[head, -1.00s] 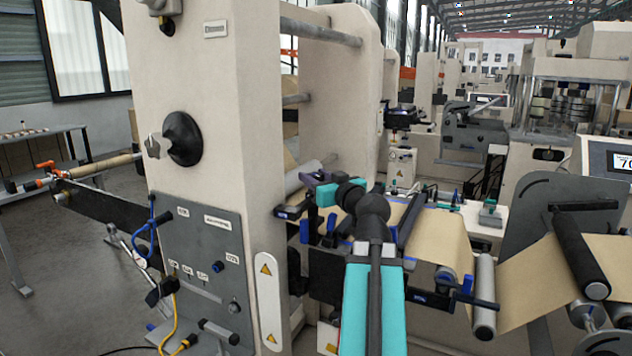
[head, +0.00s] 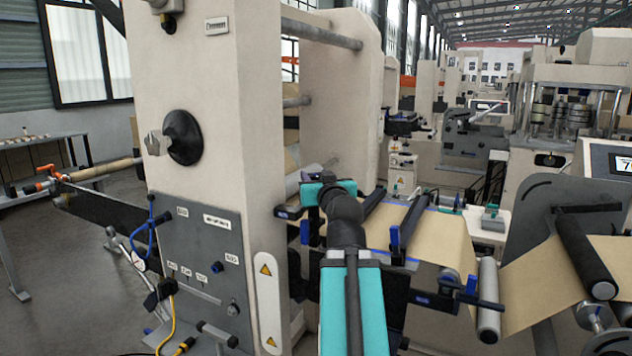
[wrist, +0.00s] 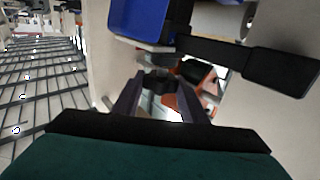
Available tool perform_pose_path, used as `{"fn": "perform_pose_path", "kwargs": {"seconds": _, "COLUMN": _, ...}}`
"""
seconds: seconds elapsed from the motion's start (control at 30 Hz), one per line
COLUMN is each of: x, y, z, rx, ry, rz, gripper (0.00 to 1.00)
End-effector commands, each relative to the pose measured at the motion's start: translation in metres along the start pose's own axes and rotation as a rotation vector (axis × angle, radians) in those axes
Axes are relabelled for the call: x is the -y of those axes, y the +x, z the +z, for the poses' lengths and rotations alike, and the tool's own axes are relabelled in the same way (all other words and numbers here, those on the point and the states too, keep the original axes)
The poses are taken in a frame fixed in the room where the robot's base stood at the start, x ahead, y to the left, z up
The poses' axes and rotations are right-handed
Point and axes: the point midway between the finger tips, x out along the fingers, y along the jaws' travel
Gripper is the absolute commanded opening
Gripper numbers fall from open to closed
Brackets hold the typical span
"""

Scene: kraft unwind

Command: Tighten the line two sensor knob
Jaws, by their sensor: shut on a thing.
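In the wrist view, the two dark fingers of my gripper (wrist: 158,92) close around a small dark knob (wrist: 160,80), which appears to be the sensor knob. Its label does not show, so I cannot tell the line from the picture. In the head view my teal arm reaches in beside the machine column, and its wrist hides the fingers and the knob.
A blue block (wrist: 150,18) and a black bar (wrist: 250,60) sit close above the fingers in the wrist view. In the head view, the cream column (head: 210,100) stands left of my arm. Brown kraft web (head: 435,235) and a roller (head: 488,295) lie to the right.

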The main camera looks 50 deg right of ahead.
Motion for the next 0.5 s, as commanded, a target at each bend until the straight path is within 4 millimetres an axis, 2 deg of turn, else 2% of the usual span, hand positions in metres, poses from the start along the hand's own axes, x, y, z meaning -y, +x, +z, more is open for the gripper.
{"fn": "perform_pose_path", "kwargs": {"seconds": 0.03, "x": 0.0011, "y": 0.0003, "z": -0.0047, "rx": -0.012, "ry": 0.0, "rz": 0.012, "gripper": 0.16}}
{"fn": "perform_pose_path", "kwargs": {"seconds": 0.5, "x": 0.002, "y": -0.0005, "z": -0.0043, "rx": -0.014, "ry": 0.0, "rz": 0.13, "gripper": 0.16}}
